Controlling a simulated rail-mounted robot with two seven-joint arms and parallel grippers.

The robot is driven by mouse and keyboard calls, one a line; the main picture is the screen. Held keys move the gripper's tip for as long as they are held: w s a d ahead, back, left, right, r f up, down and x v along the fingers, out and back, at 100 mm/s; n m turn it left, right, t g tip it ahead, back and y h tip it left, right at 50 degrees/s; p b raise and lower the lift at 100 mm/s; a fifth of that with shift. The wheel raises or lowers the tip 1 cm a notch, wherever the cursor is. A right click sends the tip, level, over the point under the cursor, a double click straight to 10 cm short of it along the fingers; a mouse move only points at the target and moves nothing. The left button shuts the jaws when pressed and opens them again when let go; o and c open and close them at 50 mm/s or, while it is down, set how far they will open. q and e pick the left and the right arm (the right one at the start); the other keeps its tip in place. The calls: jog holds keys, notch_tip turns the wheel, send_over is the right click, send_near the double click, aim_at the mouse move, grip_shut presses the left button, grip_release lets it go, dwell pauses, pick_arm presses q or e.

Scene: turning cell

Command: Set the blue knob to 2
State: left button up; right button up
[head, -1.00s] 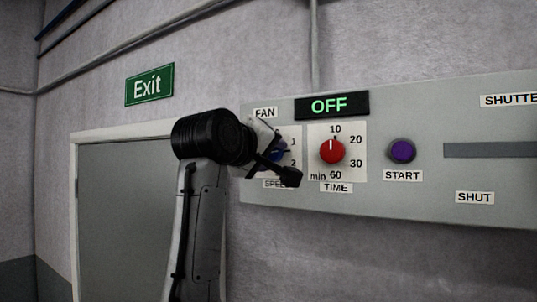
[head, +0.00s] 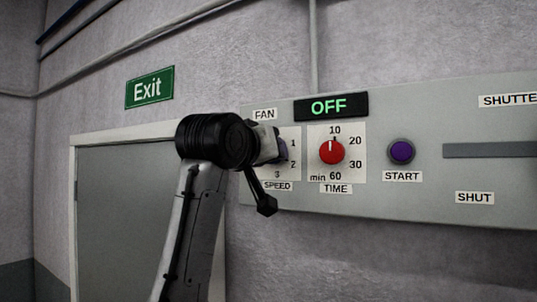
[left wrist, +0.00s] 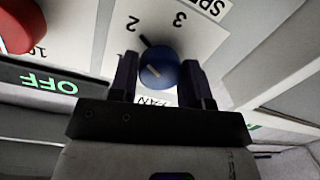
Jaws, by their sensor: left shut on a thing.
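The blue knob (left wrist: 160,67) sits on the white fan speed plate (left wrist: 205,35) in the left wrist view, which shows the panel upside down. A black pointer reaches from the knob's edge towards the 2, close to that numeral. My left gripper (left wrist: 158,80) is shut on the knob, one finger on each side. In the head view my left gripper (head: 275,150) is at the fan plate (head: 295,143), right of my black wrist, and hides most of the knob. The numerals 1 and 2 show beside it. My right gripper is not in view.
Right of the fan plate are a red time knob (head: 331,152), a purple start button (head: 402,151) and a shutter slot (head: 490,150). A display (head: 331,105) above reads OFF. A door (head: 120,215) and Exit sign (head: 149,87) are at left.

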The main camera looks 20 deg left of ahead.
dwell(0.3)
pick_arm(q)
jog(key=o, duration=0.9)
jog(key=s+b, duration=0.2)
jog(key=s, duration=0.2)
jog(key=s+a+b, duration=0.1)
jog(key=s+b, duration=0.1)
jog(key=s, duration=0.3)
jog(key=s+r+b, duration=0.1)
jog(key=s+b, duration=0.1)
jog(key=s, duration=0.2)
jog(key=shift+s+a, duration=0.25)
jog(key=shift+s, duration=0.15)
